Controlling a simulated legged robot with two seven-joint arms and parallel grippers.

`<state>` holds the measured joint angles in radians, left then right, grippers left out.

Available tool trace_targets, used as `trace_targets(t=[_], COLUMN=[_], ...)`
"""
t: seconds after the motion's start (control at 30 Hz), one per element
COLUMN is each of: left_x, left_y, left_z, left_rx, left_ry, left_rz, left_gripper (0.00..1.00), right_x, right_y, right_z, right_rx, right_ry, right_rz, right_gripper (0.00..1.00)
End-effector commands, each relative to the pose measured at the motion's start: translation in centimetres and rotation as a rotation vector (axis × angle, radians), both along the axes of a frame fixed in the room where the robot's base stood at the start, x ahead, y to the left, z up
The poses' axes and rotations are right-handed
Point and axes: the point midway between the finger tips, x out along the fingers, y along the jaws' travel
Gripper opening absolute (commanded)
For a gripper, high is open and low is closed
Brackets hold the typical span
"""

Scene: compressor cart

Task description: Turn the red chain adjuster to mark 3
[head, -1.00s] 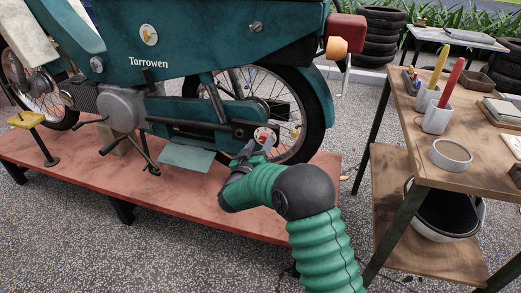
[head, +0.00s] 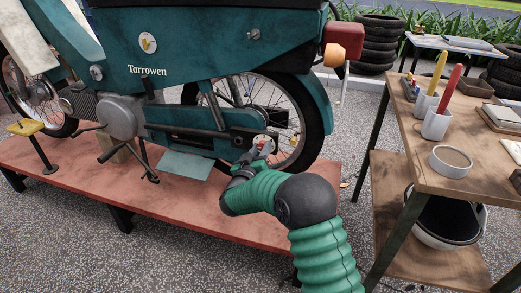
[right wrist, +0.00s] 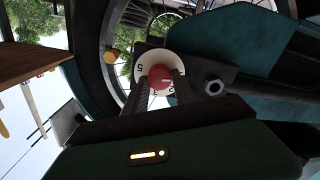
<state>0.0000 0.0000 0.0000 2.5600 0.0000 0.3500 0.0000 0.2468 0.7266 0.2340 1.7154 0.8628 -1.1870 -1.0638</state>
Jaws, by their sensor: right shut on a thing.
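The red chain adjuster (right wrist: 161,77) is a round red knob in the middle of a white dial (right wrist: 147,60) in the right wrist view. A 5 reads at the dial's left; the other marks are partly covered or too small to read. In the head view the adjuster (head: 262,146) is a small red spot at the motorcycle's rear wheel hub. My right gripper (right wrist: 160,88) is shut on the red knob, one finger on each side. It also shows in the head view (head: 252,155), reaching in from below. My left gripper is not in view.
The teal motorcycle (head: 190,55) stands on a low red platform (head: 120,180). A hex nut (right wrist: 213,87) sits right of the dial. A wooden workbench (head: 460,180) with cups and a tape-like ring (head: 450,160) stands at the right. Paved floor lies between them.

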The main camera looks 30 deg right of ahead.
Motion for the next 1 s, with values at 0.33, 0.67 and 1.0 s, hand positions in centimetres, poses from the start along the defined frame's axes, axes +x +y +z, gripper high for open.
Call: trace_targets(t=[0.33,0.67,1.0], left_x=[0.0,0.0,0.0], left_y=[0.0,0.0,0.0], left_z=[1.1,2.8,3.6], left_rx=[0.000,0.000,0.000], left_ry=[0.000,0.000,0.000], left_rz=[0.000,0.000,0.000], left_gripper=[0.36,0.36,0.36], right_x=[0.0,-0.1,-0.2], right_y=[0.1,0.0,-0.1], right_z=[0.1,0.1,-0.1], right_rx=[0.076,0.258,0.469], right_ry=[-0.085,-0.297,-0.541], right_rz=[0.003,0.003,0.003], right_gripper=[0.00,0.00,0.00])
